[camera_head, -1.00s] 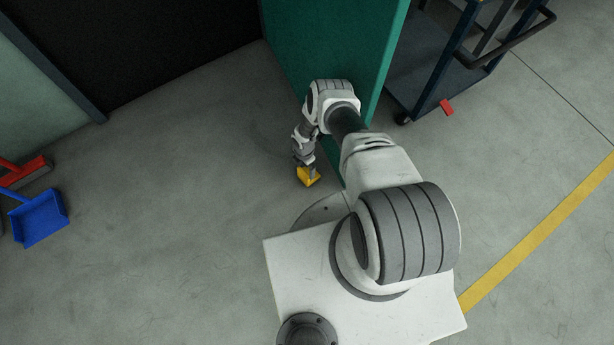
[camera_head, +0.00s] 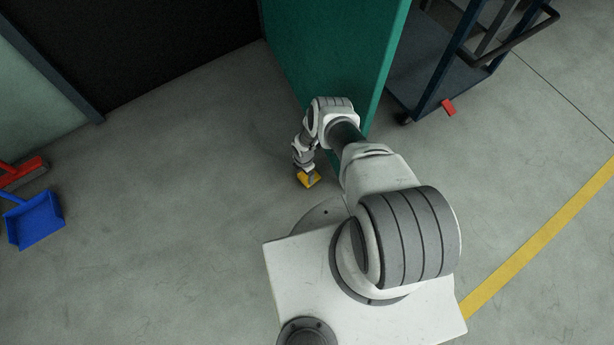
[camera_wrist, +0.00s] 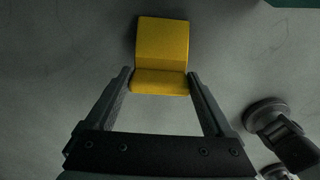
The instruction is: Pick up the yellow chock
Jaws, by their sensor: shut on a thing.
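The yellow chock (camera_head: 309,180) is a small wedge-like block near the grey floor, beside the green panel. In the wrist view the yellow chock (camera_wrist: 162,52) is at the top middle, with its near end between the fingertips. My gripper (camera_head: 307,175) points down at the chock in the head view. In the wrist view my gripper (camera_wrist: 160,82) has one finger on each side of the chock's near end and is shut on it. I cannot tell whether the chock touches the floor.
A green panel (camera_head: 335,50) stands close behind my arm. A blue dustpan (camera_head: 36,220) and a red brush (camera_head: 22,172) lie at far left. The floor left of the chock is clear.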

